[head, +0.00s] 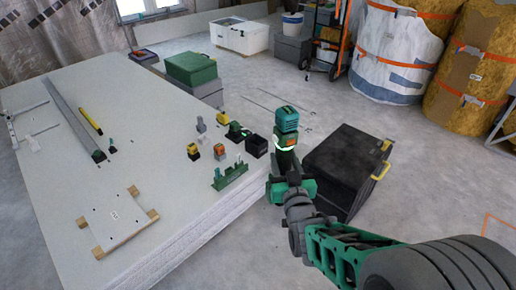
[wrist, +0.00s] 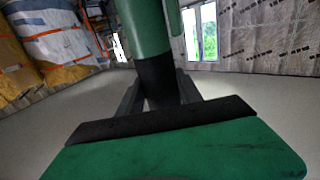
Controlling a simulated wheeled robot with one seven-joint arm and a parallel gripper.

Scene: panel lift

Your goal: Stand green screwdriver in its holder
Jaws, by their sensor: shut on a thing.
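My gripper (wrist: 158,98) is shut on the green screwdriver (wrist: 148,28) in the wrist view. Its thick green part rises out of the top of that view, and a black part sits between the fingers; its far end is cut off. In the head view my gripper (head: 286,118) is raised beyond the right edge of the white panel stack; its fingertips and the screwdriver are not clearly visible there. A green rack with upright parts (head: 229,176), which looks like the holder, stands near the stack's right edge, left of my gripper and apart from it.
Near the rack are a black open box (head: 257,146), a green and black power tool (head: 237,131) and small yellow and orange items (head: 219,152). A large black case (head: 347,165) stands on the floor close right of my gripper.

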